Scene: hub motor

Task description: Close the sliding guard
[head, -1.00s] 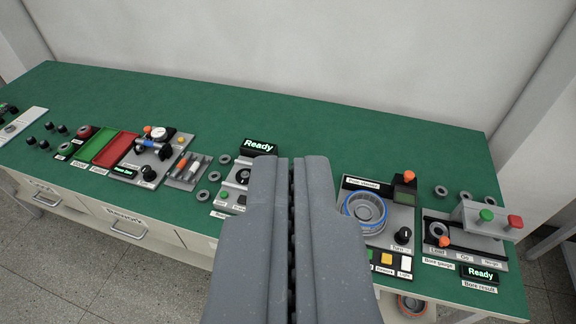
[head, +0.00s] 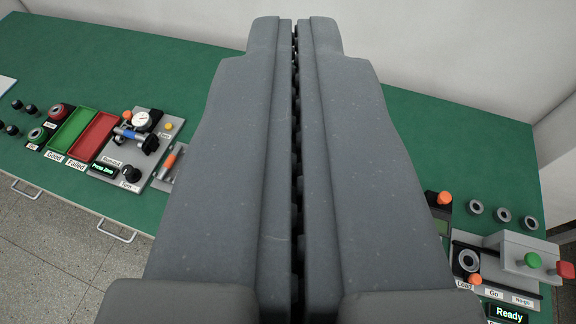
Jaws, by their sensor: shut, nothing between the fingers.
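My gripper (head: 294,25) is shut and empty. Its large grey fingers fill the middle of the head view, pointing to the back of the bench, with a thin dark seam between them. I cannot make out a sliding guard for certain; the fingers hide the middle of the bench. At the right, an orange knob (head: 445,197) beside a dark display shows past the finger's edge, the rest of that station being hidden. The bore gauge station (head: 515,262) has a grey block with green and red knobs, and another orange knob (head: 475,279) at its front.
The green bench (head: 190,60) is clear along its back, before a pale wall. Left of my gripper are a green tray (head: 72,131), a red tray (head: 93,138) and a dial gauge fixture (head: 142,121). Several loose rings (head: 503,215) lie at the right. A lit Ready display (head: 508,313) stands at the front right.

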